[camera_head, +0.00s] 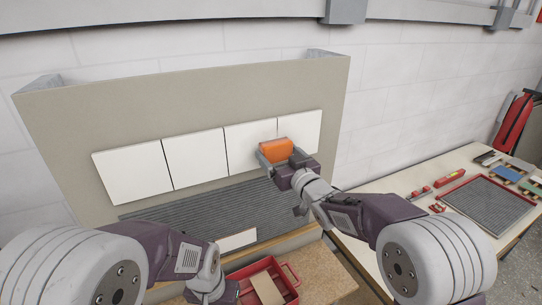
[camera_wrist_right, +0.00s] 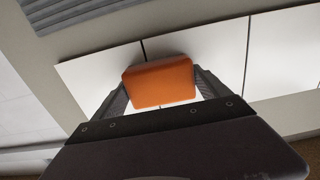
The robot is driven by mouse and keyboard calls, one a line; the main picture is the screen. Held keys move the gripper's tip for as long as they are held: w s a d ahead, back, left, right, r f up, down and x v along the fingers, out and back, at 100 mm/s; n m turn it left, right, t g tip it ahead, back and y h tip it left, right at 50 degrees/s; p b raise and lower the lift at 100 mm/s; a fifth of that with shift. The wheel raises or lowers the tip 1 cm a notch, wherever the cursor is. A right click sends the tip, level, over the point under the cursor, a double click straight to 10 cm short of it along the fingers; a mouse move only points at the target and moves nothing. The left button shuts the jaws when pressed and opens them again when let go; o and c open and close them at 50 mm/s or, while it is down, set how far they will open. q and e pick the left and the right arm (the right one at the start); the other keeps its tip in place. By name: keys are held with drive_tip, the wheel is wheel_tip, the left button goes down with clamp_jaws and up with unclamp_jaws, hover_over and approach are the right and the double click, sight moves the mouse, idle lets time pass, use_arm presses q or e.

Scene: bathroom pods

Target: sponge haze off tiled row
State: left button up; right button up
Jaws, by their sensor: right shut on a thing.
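A row of several white tiles (camera_head: 194,157) is fixed on a beige wall panel, with thin dark gaps between them. My right gripper (camera_head: 276,153) is shut on an orange sponge (camera_head: 290,150) and holds it at the rightmost tiles. In the right wrist view the sponge (camera_wrist_right: 160,83) sits between the two fingers, in front of the white tiles (camera_wrist_right: 205,48). I cannot tell whether it touches them. No haze can be made out on the tiles. My left arm (camera_head: 185,255) is low at the left; its fingertips are not clear.
Grey ridged adhesive (camera_head: 220,207) covers the panel below the tiles. A loose white tile (camera_head: 237,240) lies below it, near a red tray (camera_head: 283,271). A side table at right holds a dark ridged board (camera_head: 487,205) and red tools (camera_head: 450,178).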

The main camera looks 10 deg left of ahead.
sight(292, 151)
drive_tip(key=shift+w+d, duration=0.4)
drive_tip(key=shift+d, duration=0.3)
drive_tip(key=shift+w+d+r+p, duration=0.15)
drive_tip(key=shift+w+d+p, duration=0.5)
drive_tip(key=shift+d, duration=0.3)
drive_tip(key=w+d, duration=0.1)
drive_tip(key=d, duration=0.1)
drive_tip(key=w+d+p, duration=0.1)
drive_tip(key=shift+w+d, duration=0.35)
drive_tip(key=shift+d, duration=0.05)
drive_tip(key=shift+w+d+p, duration=0.15)
drive_tip(key=shift+d+p, duration=0.1)
drive_tip(key=shift+p, duration=0.05)
drive_tip(key=shift+a+r+p, duration=0.1)
drive_tip(key=shift+r+p, duration=0.6)
drive_tip(key=shift+r, duration=0.1)
drive_tip(key=shift+a+f, duration=0.1)
drive_tip(key=shift+f, duration=0.05)
